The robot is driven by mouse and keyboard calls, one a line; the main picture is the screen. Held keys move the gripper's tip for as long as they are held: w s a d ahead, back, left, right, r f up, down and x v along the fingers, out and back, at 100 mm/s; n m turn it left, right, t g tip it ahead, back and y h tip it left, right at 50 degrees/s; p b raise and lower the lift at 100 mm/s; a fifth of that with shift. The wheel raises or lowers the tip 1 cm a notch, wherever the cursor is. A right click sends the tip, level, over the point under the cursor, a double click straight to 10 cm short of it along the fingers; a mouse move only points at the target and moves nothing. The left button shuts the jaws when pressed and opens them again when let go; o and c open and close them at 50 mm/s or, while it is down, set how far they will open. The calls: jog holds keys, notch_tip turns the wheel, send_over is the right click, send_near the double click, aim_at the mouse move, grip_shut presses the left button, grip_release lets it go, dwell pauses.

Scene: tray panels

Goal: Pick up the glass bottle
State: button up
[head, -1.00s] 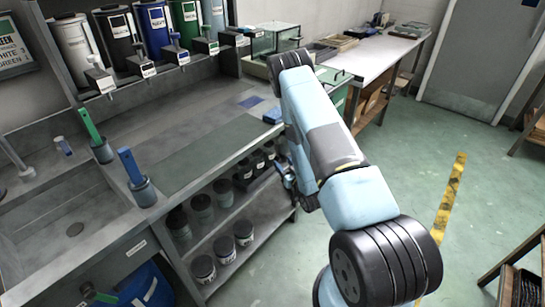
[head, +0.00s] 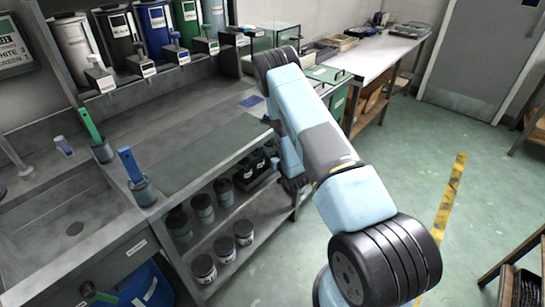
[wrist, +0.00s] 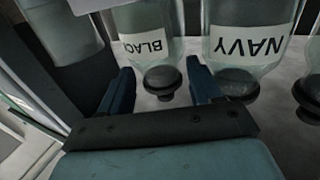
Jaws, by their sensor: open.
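In the wrist view, two clear glass bottles with white labels and dark round stoppers appear upside down: one marked "BLAC" (wrist: 146,20), one marked "NAVY" (wrist: 250,25). My gripper (wrist: 160,70) is open and empty. The "BLAC" bottle's dark stopper (wrist: 163,78) shows between its two blue fingers. The right finger is near the "NAVY" bottle's stopper; I cannot tell whether they touch. In the head view, my gripper is mostly hidden behind my arm, beside the shelf under the bench. Small dark-topped containers (head: 245,175) stand there; I cannot read their labels.
Several dark-lidded jars (head: 203,268) stand on the shelves below the bench (head: 215,150). The bench edge overhangs the shelf. More glass containers show at the wrist view's edges.

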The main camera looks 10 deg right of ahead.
jog(key=shift+x, duration=1.5)
grip_shut()
